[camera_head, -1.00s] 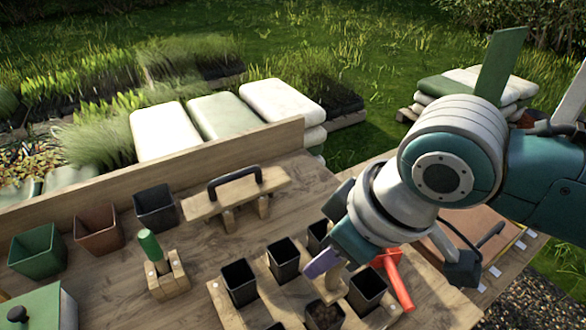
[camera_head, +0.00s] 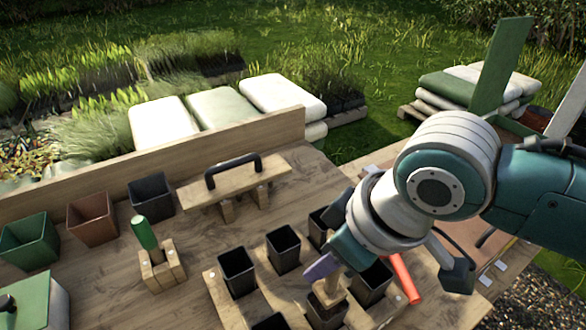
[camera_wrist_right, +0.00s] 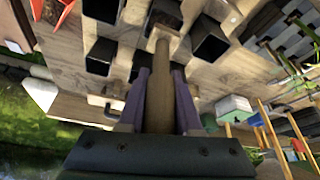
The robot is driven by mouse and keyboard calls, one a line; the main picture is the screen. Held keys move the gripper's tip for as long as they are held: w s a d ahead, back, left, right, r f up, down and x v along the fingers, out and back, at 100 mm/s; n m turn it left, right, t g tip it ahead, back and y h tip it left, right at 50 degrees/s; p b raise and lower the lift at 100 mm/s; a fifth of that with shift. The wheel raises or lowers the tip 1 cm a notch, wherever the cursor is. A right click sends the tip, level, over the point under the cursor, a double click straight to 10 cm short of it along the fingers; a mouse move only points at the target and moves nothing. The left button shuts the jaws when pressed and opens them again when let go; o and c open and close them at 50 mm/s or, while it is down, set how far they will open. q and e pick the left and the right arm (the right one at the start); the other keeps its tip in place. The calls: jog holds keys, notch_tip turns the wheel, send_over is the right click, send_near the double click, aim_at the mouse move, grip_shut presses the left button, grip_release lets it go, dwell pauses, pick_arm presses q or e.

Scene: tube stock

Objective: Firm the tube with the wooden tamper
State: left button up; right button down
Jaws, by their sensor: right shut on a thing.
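My right gripper (camera_head: 326,271) is shut on the wooden tamper (camera_head: 329,292), which it holds roughly upright. In the head view the tamper's lower end is at the mouth of a black square tube (camera_head: 325,317) in the front part of the wooden rack (camera_head: 212,283). I cannot tell whether it presses on the filling, since the tamper covers the mouth. In the right wrist view the tamper (camera_wrist_right: 159,85) runs between the two purple fingers (camera_wrist_right: 160,105) towards a dark tube. My left gripper is not in view.
Other black tubes (camera_head: 237,272) stand close around in the rack. A red tool (camera_head: 405,279) lies just right of it. A green-handled tool (camera_head: 145,234) stands in a wooden block (camera_head: 162,268). A wooden float (camera_head: 236,185) and pots (camera_head: 92,219) are behind.

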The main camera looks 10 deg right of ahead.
aim_at(323, 283)
dwell(0.3)
jog(key=shift+p, duration=0.3)
jog(key=shift+f, duration=0.2)
dwell(0.4)
jog(key=shift+f+b, duration=0.3)
jog(key=shift+b, duration=0.05)
jog(key=shift+f, duration=0.1)
jog(key=shift+f+b, duration=0.3)
jog(key=shift+f, duration=0.05)
jog(key=shift+f+b, duration=0.35)
jog(key=shift+f, duration=0.15)
jog(key=shift+f, duration=0.15)
jog(key=shift+f, duration=0.1)
dwell(0.3)
